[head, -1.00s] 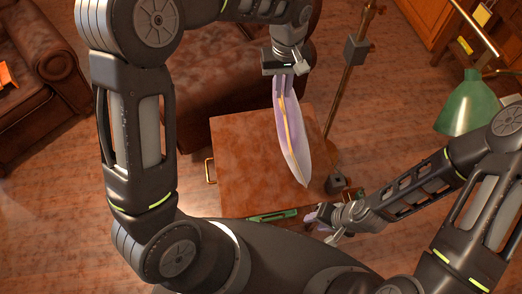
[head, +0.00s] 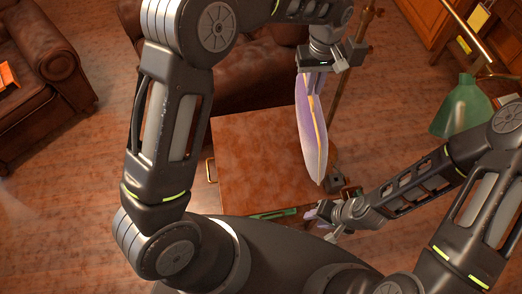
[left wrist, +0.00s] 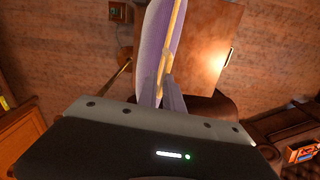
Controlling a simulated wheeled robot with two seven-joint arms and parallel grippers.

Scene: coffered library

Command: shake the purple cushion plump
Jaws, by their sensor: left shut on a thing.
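The purple cushion (head: 312,130) hangs edge-on from my left gripper (head: 313,72), above the right part of a brown table top. It is pale purple with a yellow band along its edge. My left gripper is shut on its upper end. In the left wrist view the cushion (left wrist: 155,40) rises from between the fingers, and its top is cut off by the frame. My right gripper (head: 318,214) is low, near the table's front right corner, below the cushion and apart from it. Its fingers are too small and dark to tell whether they are open.
The brown table (head: 250,160) has a bare top and a brass handle at its left side. A brown leather sofa (head: 35,80) stands at the left, and another leather seat (head: 250,80) is behind the table. A green lamp (head: 462,105) and a metal stand (head: 352,105) are at the right.

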